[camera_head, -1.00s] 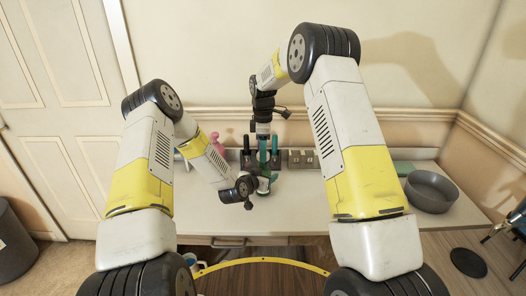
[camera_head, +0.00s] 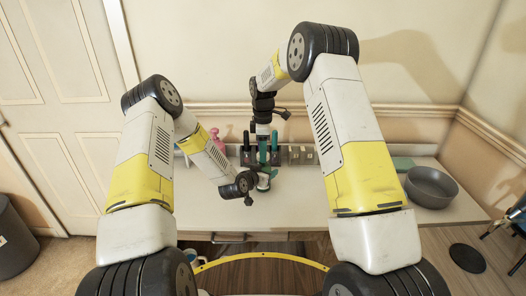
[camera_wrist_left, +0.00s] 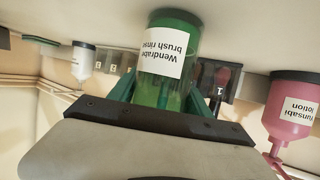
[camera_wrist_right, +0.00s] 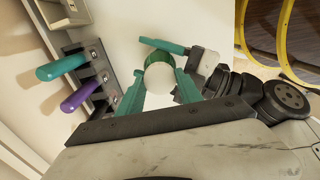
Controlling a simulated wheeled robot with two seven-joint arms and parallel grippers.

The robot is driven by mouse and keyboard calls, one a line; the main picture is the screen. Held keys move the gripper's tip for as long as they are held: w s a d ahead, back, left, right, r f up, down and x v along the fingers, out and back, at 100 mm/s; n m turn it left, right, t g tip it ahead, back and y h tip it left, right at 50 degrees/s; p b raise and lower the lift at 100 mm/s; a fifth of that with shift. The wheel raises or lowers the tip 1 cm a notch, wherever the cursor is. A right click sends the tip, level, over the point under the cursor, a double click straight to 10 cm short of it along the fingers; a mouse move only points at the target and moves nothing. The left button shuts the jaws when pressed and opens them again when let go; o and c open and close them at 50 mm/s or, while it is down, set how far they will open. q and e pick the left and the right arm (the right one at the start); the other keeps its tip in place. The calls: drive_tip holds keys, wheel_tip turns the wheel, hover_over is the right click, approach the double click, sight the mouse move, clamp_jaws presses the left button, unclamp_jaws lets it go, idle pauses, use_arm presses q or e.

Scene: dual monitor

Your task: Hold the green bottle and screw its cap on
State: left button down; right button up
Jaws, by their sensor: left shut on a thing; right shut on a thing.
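The green bottle (camera_wrist_left: 165,65), with a white label, is see-through and appears upside down in the left wrist view. My left gripper (camera_wrist_left: 163,105) is shut around its body. In the head view the bottle (camera_head: 264,183) shows small between the left gripper (camera_head: 262,178) and the right gripper (camera_head: 263,153) above it. In the right wrist view my right gripper (camera_wrist_right: 160,88) is shut on a pale round cap (camera_wrist_right: 159,76), seen from above. The cap appears in line with the bottle. Whether cap and neck touch is hidden.
A dark rack (camera_wrist_right: 95,75) with teal and purple handles stands close by. A pink lotion bottle (camera_wrist_left: 288,110) and a white bottle (camera_wrist_left: 83,62) stand near the wall. A grey bowl (camera_head: 431,187) is at the right. The front of the table is clear.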

drive_tip(key=shift+d+f, duration=0.1)
drive_tip(key=shift+f, duration=0.75)
clamp_jaws()
drive_tip(key=o, duration=1.3)
unclamp_jaws()
drive_tip(key=shift+s, duration=0.1)
drive_tip(key=shift+s, duration=0.1)
drive_tip(key=shift+r, duration=0.15)
drive_tip(key=r, duration=0.5)
drive_tip(key=shift+a, duration=0.35)
drive_tip(key=shift+d+f, duration=0.1)
drive_tip(key=shift+d, duration=0.05)
drive_tip(key=shift+w, duration=0.2)
drive_tip(key=shift+c, duration=0.5)
